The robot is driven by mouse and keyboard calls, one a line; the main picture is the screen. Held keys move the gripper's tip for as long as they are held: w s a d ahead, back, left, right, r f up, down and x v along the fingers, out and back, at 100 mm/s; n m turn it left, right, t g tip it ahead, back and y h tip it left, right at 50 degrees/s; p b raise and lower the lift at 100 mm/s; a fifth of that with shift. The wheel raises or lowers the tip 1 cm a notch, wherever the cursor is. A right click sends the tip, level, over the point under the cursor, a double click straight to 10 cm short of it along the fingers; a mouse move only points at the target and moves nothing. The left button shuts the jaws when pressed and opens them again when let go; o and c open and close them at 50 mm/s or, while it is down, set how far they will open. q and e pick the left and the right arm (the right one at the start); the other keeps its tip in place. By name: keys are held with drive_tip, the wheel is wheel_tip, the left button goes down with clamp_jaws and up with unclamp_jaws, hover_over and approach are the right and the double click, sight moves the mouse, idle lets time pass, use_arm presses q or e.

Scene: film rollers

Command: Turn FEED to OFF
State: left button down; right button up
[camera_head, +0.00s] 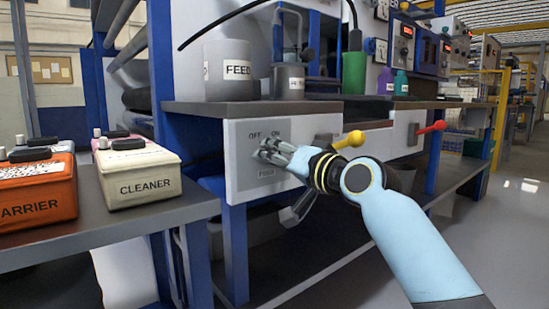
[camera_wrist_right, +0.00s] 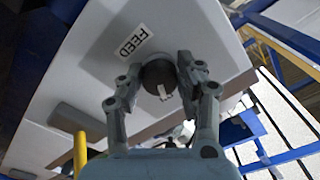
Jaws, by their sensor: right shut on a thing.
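The FEED knob is a dark round knob (camera_wrist_right: 160,75) with a pale pointer mark, on a light grey panel (camera_head: 240,185) under the bench. The panel carries the words OFF and ON above the knob and a FEED label (camera_wrist_right: 131,41) below it. My right gripper (camera_head: 267,152) reaches the panel from the right. In the right wrist view its two fingers (camera_wrist_right: 158,68) stand on either side of the knob and are shut on it. In the head view the fingers hide most of the knob, so its exact setting is hard to tell. My left gripper is not in view.
A CLEANER box (camera_head: 137,185) and an orange box (camera_head: 40,205) stand on the left table.

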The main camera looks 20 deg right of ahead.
drive_tip(key=n, duration=0.2)
drive_tip(key=shift+n, duration=0.4)
drive_tip(key=n, duration=0.3)
drive_tip(key=shift+f+n, duration=0.1)
drive_tip(key=shift+n, duration=0.2)
drive_tip(key=shift+d+n, duration=0.1)
drive_tip(key=shift+n, duration=1.1)
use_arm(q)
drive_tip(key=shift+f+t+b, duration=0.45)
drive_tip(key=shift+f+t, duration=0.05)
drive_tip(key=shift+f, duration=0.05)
use_arm(e)
drive_tip(key=shift+n, duration=1.3)
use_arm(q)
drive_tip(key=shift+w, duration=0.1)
use_arm(e)
drive_tip(key=o, duration=1.1)
drive_tip(key=shift+o, duration=0.2)
